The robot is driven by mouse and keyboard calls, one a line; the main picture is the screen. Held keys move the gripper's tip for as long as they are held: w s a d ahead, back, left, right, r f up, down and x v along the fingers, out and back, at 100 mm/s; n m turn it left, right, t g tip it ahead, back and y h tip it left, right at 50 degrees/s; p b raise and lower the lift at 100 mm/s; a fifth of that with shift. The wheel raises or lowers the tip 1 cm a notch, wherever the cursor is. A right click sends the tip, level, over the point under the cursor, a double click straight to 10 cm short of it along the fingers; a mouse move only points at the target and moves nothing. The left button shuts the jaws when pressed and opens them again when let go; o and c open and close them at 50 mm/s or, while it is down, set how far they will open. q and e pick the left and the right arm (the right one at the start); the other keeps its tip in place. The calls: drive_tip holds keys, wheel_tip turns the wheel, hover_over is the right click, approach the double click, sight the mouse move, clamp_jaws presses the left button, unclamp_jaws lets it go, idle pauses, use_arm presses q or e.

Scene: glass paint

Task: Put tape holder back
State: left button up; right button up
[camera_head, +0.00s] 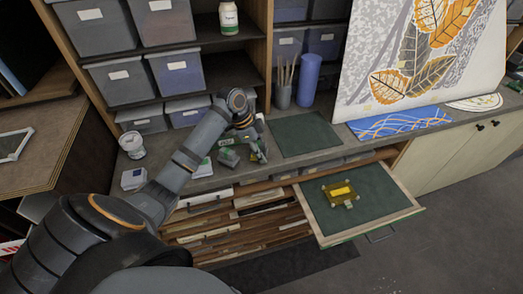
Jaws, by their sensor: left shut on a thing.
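My left gripper (257,151) reaches over the worktop between the shelf unit and the pull-out drawer. It is shut on a small dark grey-green thing, apparently the tape holder (231,156), low over or on the worktop. The fingers and the small size hide its exact shape and whether it touches the worktop. My right gripper is not in view.
A green mat (304,134) lies right of the gripper. An open drawer (375,185) juts out with a yellow piece (341,190) inside. A brush cup (283,97), blue cylinder (307,80) and white tub (132,144) stand on the worktop.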

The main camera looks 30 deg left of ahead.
use_arm(q)
drive_tip(key=o, duration=1)
drive_tip(key=b+v, duration=0.3)
drive_tip(key=v, duration=0.9)
